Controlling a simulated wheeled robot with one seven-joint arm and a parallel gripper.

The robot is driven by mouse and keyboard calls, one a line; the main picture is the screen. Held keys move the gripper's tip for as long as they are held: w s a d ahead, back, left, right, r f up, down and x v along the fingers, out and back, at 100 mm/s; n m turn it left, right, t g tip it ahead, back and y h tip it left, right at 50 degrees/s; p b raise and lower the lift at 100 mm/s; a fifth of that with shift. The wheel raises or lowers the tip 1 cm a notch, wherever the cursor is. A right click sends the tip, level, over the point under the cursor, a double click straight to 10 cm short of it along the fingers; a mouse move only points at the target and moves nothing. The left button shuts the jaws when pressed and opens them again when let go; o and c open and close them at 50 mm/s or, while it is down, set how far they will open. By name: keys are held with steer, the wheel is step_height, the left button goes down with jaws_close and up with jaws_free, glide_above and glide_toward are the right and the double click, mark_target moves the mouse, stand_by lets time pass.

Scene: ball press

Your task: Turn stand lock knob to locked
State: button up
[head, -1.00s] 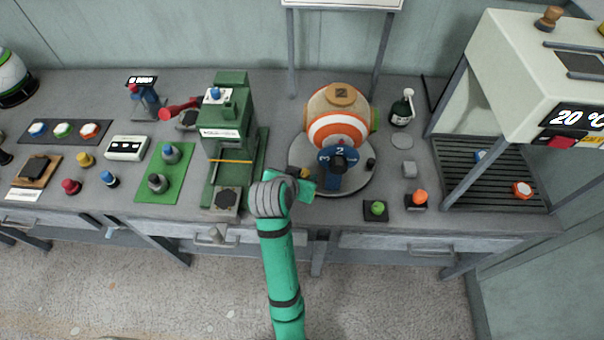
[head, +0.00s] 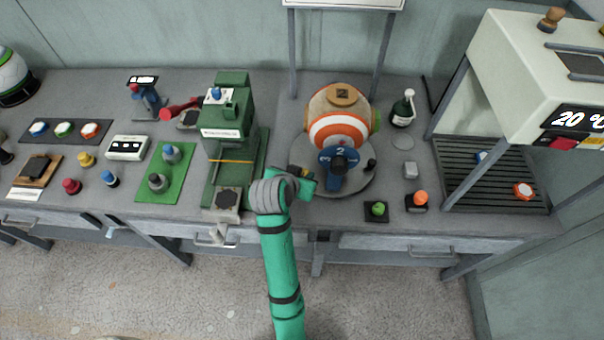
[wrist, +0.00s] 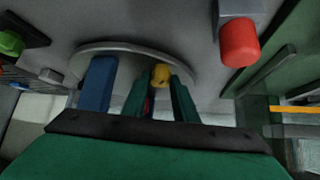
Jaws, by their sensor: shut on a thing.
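A tan ball (head: 340,108) with an orange and white band rests on a round grey stand (head: 350,185) with a blue front post (head: 333,180) and a blue numbered dial (head: 338,157). In the wrist view the blue post (wrist: 98,85) is left of my fingers. My gripper (head: 308,180) is at the stand's front left edge. In the wrist view my gripper (wrist: 162,85) has its two green fingers on either side of a small yellow knob (wrist: 160,73) and is shut on it. The knob's pointer and any lock marking are hidden.
The green press (head: 228,140) stands close left of my gripper. A green knob (head: 377,208) and an orange knob (head: 420,198) stand at the front right of the stand. A small dark knob (head: 371,164) is on the stand's right side.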

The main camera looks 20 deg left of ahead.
steer(key=shift+a, duration=0.1)
steer(key=shift+a+m+h, duration=0.2)
steer(key=shift+m+h, duration=0.4)
steer(key=shift+m, duration=0.1)
steer(key=m+h, duration=0.1)
steer(key=m+g+h, duration=0.1)
steer(key=m, duration=0.1)
steer(key=shift+w+a+m+h, duration=0.15)
steer(key=shift+m+h, duration=0.15)
steer(key=m+h, duration=0.1)
steer(key=m+g, duration=0.1)
steer(key=m+g+h, duration=0.1)
steer(key=m, duration=0.1)
steer(key=shift+a+h, duration=0.25)
steer(key=shift+h, duration=0.05)
steer(key=shift+m+g+h, duration=0.4)
steer(key=shift+m+g, duration=0.1)
steer(key=shift+m, duration=0.4)
steer(key=shift+w+m+g, duration=0.2)
steer(key=shift+m+g, duration=0.2)
steer(key=o, duration=1.1)
steer(key=shift+w, duration=0.1)
